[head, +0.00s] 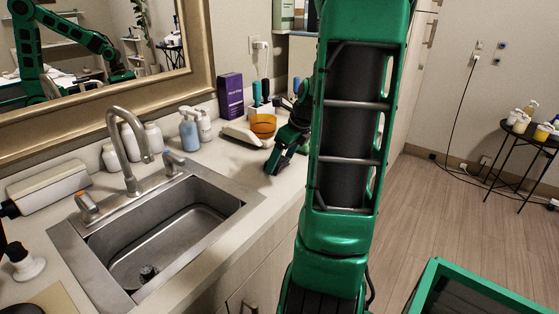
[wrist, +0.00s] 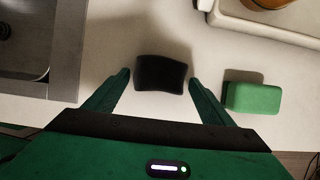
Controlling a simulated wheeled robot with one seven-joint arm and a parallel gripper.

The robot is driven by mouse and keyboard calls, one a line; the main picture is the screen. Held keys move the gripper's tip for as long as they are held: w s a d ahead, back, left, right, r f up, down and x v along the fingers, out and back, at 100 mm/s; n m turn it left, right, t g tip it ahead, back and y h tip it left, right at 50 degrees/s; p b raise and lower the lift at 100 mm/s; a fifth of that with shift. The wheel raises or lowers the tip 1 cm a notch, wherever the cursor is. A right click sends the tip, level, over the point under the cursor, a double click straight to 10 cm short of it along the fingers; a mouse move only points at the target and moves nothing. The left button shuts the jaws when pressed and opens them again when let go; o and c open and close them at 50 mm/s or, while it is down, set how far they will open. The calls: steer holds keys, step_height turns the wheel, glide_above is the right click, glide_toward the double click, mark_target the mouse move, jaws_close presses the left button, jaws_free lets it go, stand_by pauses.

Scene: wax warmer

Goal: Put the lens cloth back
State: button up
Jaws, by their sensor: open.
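In the wrist view a small black piece (wrist: 160,74) with slightly curved edges, which looks like the lens cloth, lies on the pale counter. My gripper (wrist: 160,82) is open, with one finger on each side of the black piece and a gap between each fingertip and it. A green block (wrist: 253,97) lies on the counter just right of the right finger. In the head view my gripper (head: 278,163) is low over the counter right of the sink, partly hidden by my arm; the cloth cannot be made out there.
The steel sink (head: 170,232) and its faucet (head: 128,145) are left of my gripper. Behind it are a pale tray (head: 240,137), an orange bowl (head: 263,124), a purple box (head: 231,95) and bottles (head: 189,130). The counter's front edge is close.

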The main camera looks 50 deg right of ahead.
steer(key=v, duration=1.1)
steer(key=s+a+f+n+g, duration=0.2)
steer(key=s+a+n, duration=0.2)
steer(key=a+n, duration=0.8)
steer(key=s+a+f+n+g, duration=0.2)
steer(key=s+a+f+n, duration=0.3)
steer(key=n, duration=1.1)
steer(key=s+a, duration=0.3)
steer(key=s, duration=0.2)
steer(key=shift+s+a+n+g, duration=0.3)
steer(key=shift+s+n+g, duration=0.1)
